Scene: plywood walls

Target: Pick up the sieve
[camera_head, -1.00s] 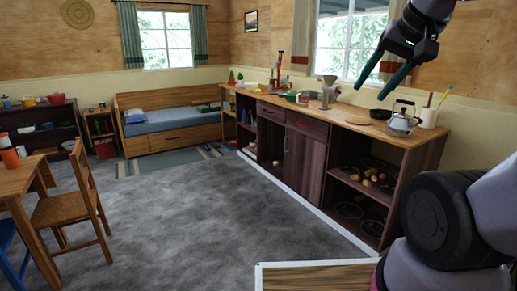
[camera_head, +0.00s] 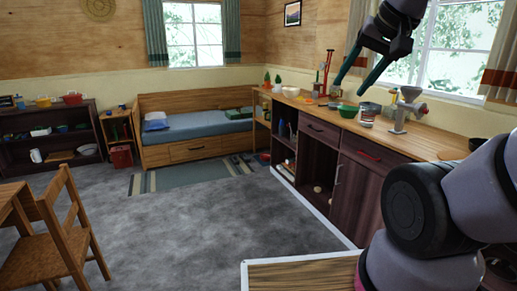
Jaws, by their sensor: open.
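My gripper (camera_head: 350,84) hangs at the upper right in the head view, its two dark teal fingers spread apart with nothing between them. In the picture it overlaps the wall and window above the wooden counter (camera_head: 440,142). I cannot pick out the sieve for sure. On the counter below the fingers are a green bowl (camera_head: 348,111), a pale round container (camera_head: 368,112) with a grey rim and a grey-white grinder-like device (camera_head: 405,108). A small white bowl (camera_head: 291,92) stands farther back.
A dark bowl (camera_head: 477,143) is partly hidden by my arm. A bed (camera_head: 205,130) stands at the back and a dark shelf (camera_head: 45,140) at the left. A wooden chair (camera_head: 55,240) is at the lower left. The grey floor (camera_head: 190,225) in the middle is clear.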

